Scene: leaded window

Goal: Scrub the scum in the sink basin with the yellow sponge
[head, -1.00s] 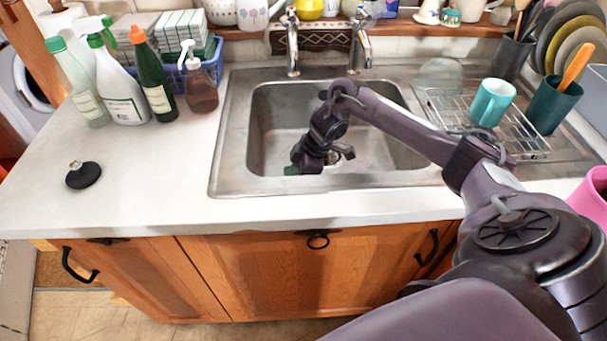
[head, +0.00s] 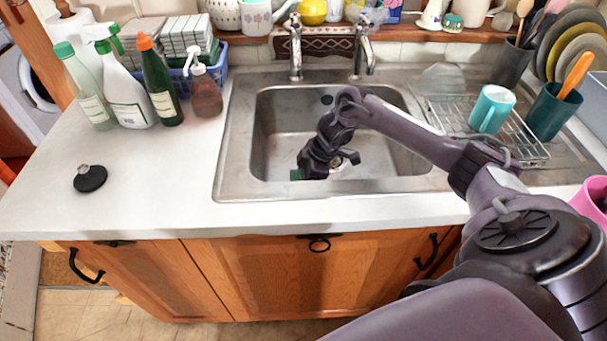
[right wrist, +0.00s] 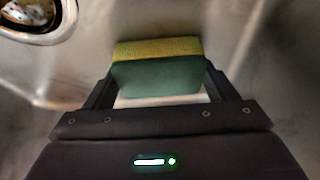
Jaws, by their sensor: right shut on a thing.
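The metal sink basin (head: 285,108) is set into the white counter. My right arm reaches down into it, and my right gripper (head: 315,172) is low in the basin near its front wall. In the right wrist view the right gripper (right wrist: 158,90) is shut on the yellow sponge (right wrist: 158,48), which has a yellow layer and a dark green layer. In the head view only a small green bit of the sponge (head: 296,174) shows beside the gripper. The basin's drain (right wrist: 38,12) is at the top left of the wrist view. I cannot make out scum clearly. My left gripper is not in view.
Two taps (head: 296,45) stand behind the basin. A wire rack (head: 525,135) with a turquoise mug (head: 491,108) is at the right. Several bottles (head: 160,80) stand at the back left. A black plug (head: 90,178) lies on the otherwise clear left counter.

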